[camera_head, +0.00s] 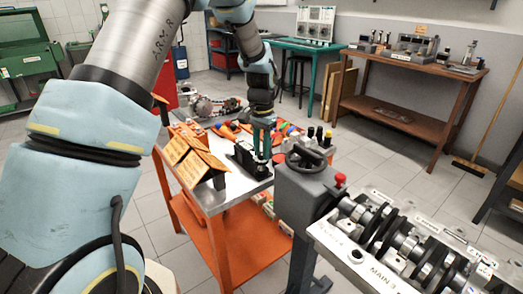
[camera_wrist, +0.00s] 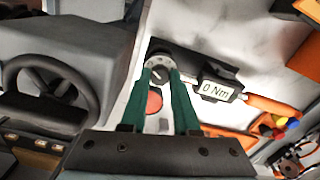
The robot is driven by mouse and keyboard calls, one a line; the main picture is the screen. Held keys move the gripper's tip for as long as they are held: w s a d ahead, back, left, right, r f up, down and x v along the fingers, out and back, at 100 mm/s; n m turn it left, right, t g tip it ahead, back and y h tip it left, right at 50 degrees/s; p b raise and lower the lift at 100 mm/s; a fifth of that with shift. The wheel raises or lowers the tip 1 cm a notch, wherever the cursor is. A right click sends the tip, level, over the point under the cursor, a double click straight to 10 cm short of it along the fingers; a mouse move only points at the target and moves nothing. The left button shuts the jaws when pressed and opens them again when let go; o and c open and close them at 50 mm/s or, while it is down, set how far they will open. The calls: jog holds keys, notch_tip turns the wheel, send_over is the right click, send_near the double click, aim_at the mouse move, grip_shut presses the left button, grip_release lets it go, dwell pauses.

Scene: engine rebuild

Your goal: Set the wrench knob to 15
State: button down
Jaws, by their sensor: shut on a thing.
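The wrench knob (camera_wrist: 160,70) is a round grey dial with a dark centre, in the upper middle of the wrist view. It belongs to a dark torque wrench with an orange handle (camera_wrist: 270,106) and a display (camera_wrist: 216,89) reading "0 Nm". My gripper (camera_wrist: 160,76) has green fingers that are shut on the knob, one finger on each side. In the head view my gripper (camera_head: 262,150) points down over the orange cart, and the knob is hidden there. The knob's scale marks are too small to read.
A grey stand with a dark handwheel (camera_wrist: 48,88) is close on the left in the wrist view. In the head view the handwheel (camera_head: 307,157) is just right of my gripper. Orange panels (camera_head: 195,162) stand left on the cart. A crankshaft (camera_head: 395,235) lies front right.

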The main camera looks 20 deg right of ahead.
dwell(0.5)
jog(key=c, duration=0.6)
grip_release()
jog(key=shift+c, duration=0.2)
jog(key=shift+r, duration=0.1)
notch_tip(320, 180, up, 11)
jog(key=b, duration=0.2)
jog(key=shift+f, duration=0.2)
jog(key=a+n, duration=0.1)
jog(key=a, duration=0.4)
jog(key=a+f+n, duration=0.1)
jog(key=a+n, duration=0.1)
jog(key=a, duration=0.4)
jog(key=s+a+n, duration=0.1)
jog(key=a+n, duration=0.1)
jog(key=a, duration=0.4)
jog(key=shift+s+f+t, duration=0.1)
jog(key=shift+f+t, duration=0.2)
jog(key=s+a+f+n, duration=0.1)
jog(key=s+a+n, duration=0.2)
jog(key=s+a, duration=0.2)
jog(key=s+a+f+n+t, duration=0.1)
jog(key=s+a, duration=0.4)
jog(key=a, duration=0.5)
jog(key=shift+s+a+f+n, duration=0.15)
jog(key=shift+s+f+n, duration=0.2)
jog(key=shift+f+n, duration=0.5)
